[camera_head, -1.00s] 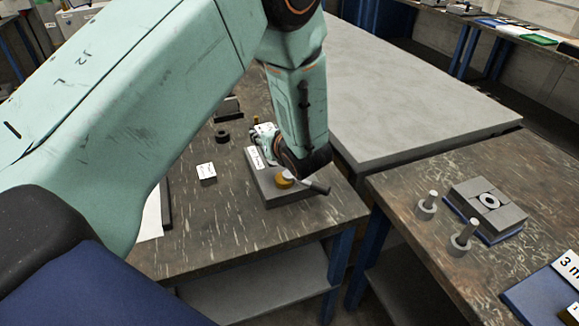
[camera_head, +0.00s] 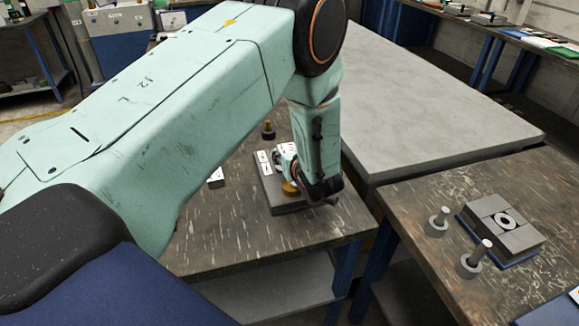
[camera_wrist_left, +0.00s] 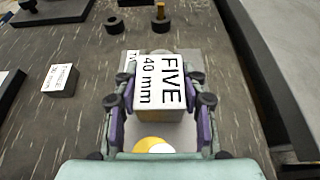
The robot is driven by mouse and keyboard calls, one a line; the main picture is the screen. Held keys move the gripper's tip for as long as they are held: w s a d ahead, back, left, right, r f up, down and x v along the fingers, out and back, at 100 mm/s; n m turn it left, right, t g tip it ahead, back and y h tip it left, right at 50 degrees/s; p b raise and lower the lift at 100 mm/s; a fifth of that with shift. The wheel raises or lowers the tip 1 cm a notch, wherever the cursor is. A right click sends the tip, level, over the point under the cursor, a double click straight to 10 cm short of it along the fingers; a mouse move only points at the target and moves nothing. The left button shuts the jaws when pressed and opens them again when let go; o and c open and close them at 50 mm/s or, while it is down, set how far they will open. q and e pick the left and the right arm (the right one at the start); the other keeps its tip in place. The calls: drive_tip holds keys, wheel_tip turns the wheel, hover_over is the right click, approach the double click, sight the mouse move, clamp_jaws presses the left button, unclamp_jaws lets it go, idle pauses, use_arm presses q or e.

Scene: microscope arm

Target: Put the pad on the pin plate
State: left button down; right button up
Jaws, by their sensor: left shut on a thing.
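My left gripper (camera_head: 292,172) is over a grey plate (camera_head: 295,207) on the near wooden bench. In the left wrist view its fingers (camera_wrist_left: 160,110) are shut on a block (camera_wrist_left: 158,85) whose white top reads "FIVE 40 mm". I cannot tell for sure whether this block is the pad. The gripper hides much of the plate, so contact between block and plate cannot be told. My right gripper is not in view.
A small white-topped block (camera_head: 216,178) stands left of the plate. A black ring (camera_wrist_left: 114,25) and a brass pin on a black base (camera_wrist_left: 160,15) stand beyond. A right-hand bench carries a grey fixture (camera_head: 505,225) and two pegs (camera_head: 437,222). The bench front is clear.

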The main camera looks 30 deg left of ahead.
use_arm(q)
drive_tip(key=shift+w+d+f, duration=0.1)
drive_tip(key=shift+d+f, duration=0.15)
drive_tip(key=f, duration=0.2)
drive_tip(key=shift+s+a+f, duration=0.1)
drive_tip(key=shift+s+f, duration=0.15)
drive_tip(key=shift+f, duration=0.1)
drive_tip(key=shift+w+a+f, duration=0.1)
drive_tip(key=shift+w+f, duration=0.15)
drive_tip(key=shift+s+d+b, duration=0.15)
drive_tip(key=shift+d+b, duration=0.05)
drive_tip(key=shift+b, duration=0.15)
drive_tip(key=c, duration=1.1)
unclamp_jaws()
drive_tip(key=shift+s+a+f, duration=0.1)
drive_tip(key=shift+s+f, duration=0.05)
drive_tip(key=o, duration=0.4)
drive_tip(key=shift+c, duration=0.2)
